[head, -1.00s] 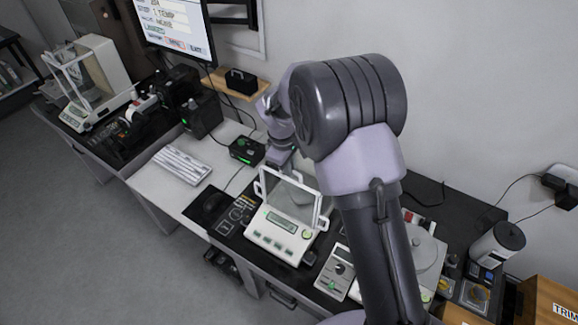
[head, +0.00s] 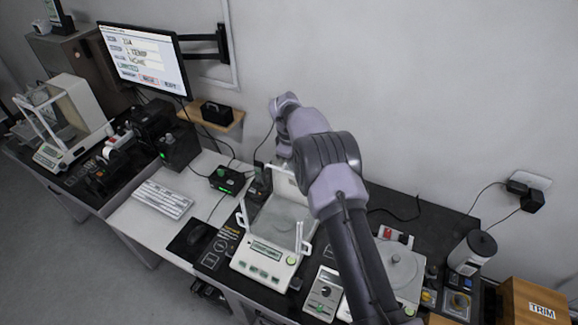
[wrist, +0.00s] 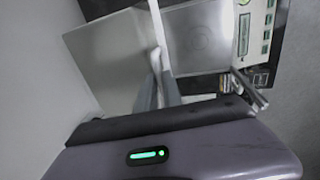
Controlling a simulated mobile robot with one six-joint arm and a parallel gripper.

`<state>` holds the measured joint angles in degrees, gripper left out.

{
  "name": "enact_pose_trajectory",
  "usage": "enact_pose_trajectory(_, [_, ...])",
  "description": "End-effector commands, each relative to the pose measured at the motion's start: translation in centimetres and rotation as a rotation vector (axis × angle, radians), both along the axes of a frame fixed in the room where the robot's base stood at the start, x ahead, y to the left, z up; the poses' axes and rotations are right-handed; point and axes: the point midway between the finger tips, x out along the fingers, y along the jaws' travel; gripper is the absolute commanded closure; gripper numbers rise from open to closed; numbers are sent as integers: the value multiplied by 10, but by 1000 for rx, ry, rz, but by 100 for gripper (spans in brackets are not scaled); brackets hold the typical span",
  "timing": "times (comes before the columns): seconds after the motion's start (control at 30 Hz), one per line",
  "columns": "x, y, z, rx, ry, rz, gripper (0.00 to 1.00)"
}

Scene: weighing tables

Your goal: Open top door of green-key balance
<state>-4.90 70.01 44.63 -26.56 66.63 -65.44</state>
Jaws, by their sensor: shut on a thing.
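The balance with green keys (head: 262,262) stands on the dark bench mat in the middle of the head view. Its round weighing pan shows from above in the wrist view (wrist: 197,38). A clear panel with a white bar handle (wrist: 157,22), which looks like the top door, stands raised toward the back of the balance. My gripper (wrist: 160,68) is shut on this white handle in the wrist view. In the head view my arm reaches behind the balance, and the fingertips are hard to make out there.
A monitor (head: 145,62) and a small wooden shelf (head: 215,118) are on the wall side. A round-plate device (head: 398,270) is at right. Another balance (head: 65,125) stands far left.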

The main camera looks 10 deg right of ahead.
Motion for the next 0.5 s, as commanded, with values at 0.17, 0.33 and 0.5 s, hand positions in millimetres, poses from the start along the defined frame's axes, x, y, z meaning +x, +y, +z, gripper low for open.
enact_pose_trajectory(0.17, [1, -1, 0, -1, 1, 0, 100])
enact_pose_trajectory(0.33, [1, -1, 0, -1, 1, 0, 88])
enact_pose_trajectory(0.5, [1, 0, 0, -1, 1, 0, 68])
